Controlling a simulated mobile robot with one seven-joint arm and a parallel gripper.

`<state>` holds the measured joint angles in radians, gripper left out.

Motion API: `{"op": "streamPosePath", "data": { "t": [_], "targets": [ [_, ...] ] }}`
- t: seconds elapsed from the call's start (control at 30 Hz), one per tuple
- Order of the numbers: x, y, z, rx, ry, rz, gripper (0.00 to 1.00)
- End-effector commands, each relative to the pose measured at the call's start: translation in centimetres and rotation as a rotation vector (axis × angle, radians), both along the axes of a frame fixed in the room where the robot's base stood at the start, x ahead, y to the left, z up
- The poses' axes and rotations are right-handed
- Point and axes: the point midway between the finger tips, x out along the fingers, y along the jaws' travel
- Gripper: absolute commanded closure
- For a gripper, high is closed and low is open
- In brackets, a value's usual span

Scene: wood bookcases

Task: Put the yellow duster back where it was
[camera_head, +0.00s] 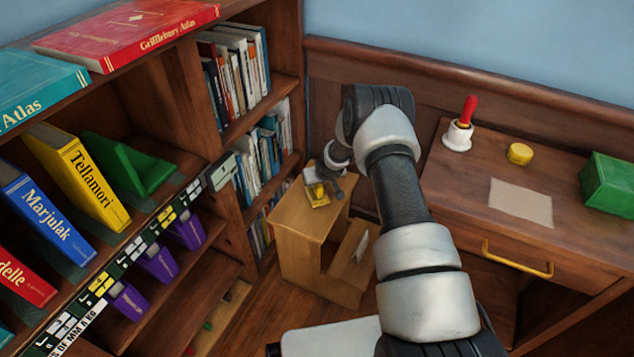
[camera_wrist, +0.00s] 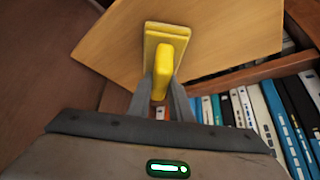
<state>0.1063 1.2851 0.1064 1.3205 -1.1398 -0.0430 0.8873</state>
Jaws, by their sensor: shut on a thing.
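The yellow duster (camera_head: 317,200) is at the top of a small wooden step stool (camera_head: 290,222), between the bookcase and the desk. In the wrist view the yellow duster (camera_wrist: 166,40) shows its flat base and raised handle against the light wood of the stool top (camera_wrist: 225,35). My gripper (camera_wrist: 163,80) is shut on the handle, one finger on each side. In the head view my gripper (camera_head: 325,186) is small and partly covers the duster. I cannot tell whether the base touches the stool top or hangs just above it.
Bookcase shelves (camera_head: 243,125) with upright books stand close to the stool's left. The desk (camera_head: 455,190) at right holds a red-handled bell (camera_head: 459,132), a round yellow thing (camera_head: 519,153), a paper sheet (camera_head: 521,202) and a green box (camera_head: 608,184).

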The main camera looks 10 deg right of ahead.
Motion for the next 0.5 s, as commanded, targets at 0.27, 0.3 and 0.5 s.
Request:
{"op": "streamPosePath", "data": {
  "t": [0.27,0.3,0.5],
  "targets": [
    [-0.03,0.0,-0.22,0.0,0.0,0.0,0.63],
    [-0.02,0.0,-0.21,0.0,0.0,0.0,0.63],
    [-0.01,0.0,0.12,0.0,0.0,0.0,0.63]
  ]
}}
